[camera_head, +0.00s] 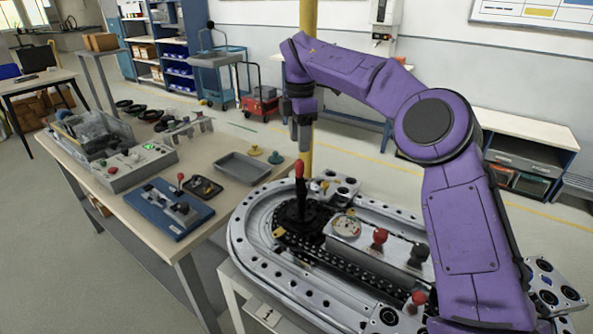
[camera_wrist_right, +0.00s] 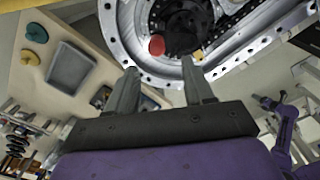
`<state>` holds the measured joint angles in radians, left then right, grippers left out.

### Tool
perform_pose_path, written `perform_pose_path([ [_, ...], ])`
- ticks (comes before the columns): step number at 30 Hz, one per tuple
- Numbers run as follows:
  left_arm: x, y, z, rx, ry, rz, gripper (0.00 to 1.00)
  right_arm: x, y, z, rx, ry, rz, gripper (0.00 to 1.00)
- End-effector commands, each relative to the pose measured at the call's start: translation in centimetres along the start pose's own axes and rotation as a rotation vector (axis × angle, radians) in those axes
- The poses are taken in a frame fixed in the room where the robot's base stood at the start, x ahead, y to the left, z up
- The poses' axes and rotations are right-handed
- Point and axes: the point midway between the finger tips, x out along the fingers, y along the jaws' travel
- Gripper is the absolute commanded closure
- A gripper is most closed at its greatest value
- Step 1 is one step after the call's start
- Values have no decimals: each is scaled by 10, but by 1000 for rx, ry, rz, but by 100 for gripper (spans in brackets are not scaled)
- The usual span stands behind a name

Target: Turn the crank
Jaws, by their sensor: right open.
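The crank has an upright red handle (camera_head: 299,170) on a black base (camera_head: 298,213), at the far left part of the grey ring track (camera_head: 243,240). My right gripper (camera_head: 301,146) points down just above the red handle and does not touch it. In the right wrist view my right gripper (camera_wrist_right: 159,66) has its two fingers apart with nothing between them. There the handle's red knob (camera_wrist_right: 157,45) shows just beyond the fingertips. A small purple arm, probably my left one, shows at the right of that view; its gripper is too small to read.
Red knobs (camera_head: 379,237) and a black knob (camera_head: 418,254) stand on the track's middle block. A wooden table (camera_head: 226,196) at the left holds a grey tray (camera_head: 243,167), a blue fixture (camera_head: 163,209) and a control box. A yellow post (camera_head: 307,30) stands behind the track.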

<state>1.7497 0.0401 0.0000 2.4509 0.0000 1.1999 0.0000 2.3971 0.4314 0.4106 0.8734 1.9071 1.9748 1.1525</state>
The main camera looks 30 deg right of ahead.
Motion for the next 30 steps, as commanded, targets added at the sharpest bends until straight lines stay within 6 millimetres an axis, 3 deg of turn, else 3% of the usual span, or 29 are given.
perform_pose_path([
  [6, 0, 0, 0, 0, 1, 1, 49, 50, 0, 1, 0, 0, -7, 48],
  [12, -4, 0, -2, 0, 1, 1, 49, 84, 0, 1, 2, 0, -5, 48],
  [23, -4, 0, -2, 0, 1, 1, 49, 94, 0, 0, 1, 0, -2, 48],
  [27, -4, 0, -2, 0, 1, 1, 49, 93, 0, 0, 1, 0, -2, 93],
  [28, -4, 0, -2, 0, 1, 1, 49, 93, 0, 0, 1, 0, -2, 100],
  [30, -4, 0, -2, 0, 1, 1, 49, 93, 0, 0, 1, 0, -2, 100],
])
